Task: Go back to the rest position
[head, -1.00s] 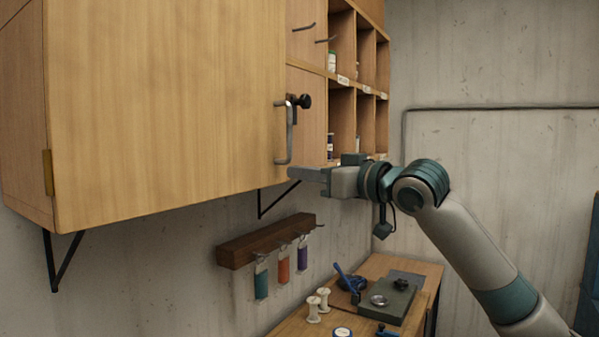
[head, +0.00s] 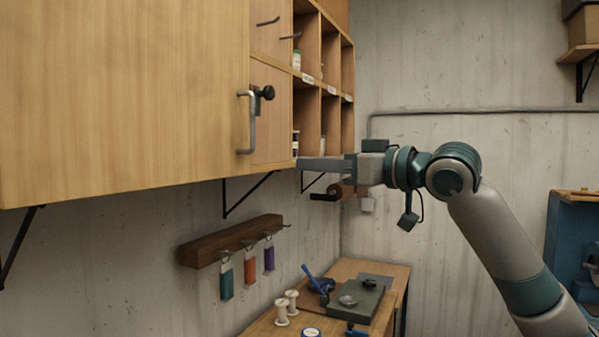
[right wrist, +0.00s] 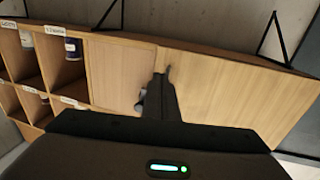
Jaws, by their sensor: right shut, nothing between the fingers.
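My right gripper (head: 312,163) is shut and empty in the head view. It points left, level with the bottom of the wall cabinet (head: 120,100), and stands apart from the cabinet's metal door handle (head: 247,122). Its shut fingers (right wrist: 162,100) also show in the right wrist view, in front of the cabinet. My right arm comes in from the lower right of the head view. My left gripper is not in view.
Open cubbies (head: 330,70) with jars adjoin the cabinet. Below hangs a wooden rack (head: 230,241) with coloured key tags. A workbench (head: 340,270) holds white spools (head: 287,305) and a dark green board (head: 360,304). A blue cabinet (head: 568,235) stands at right.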

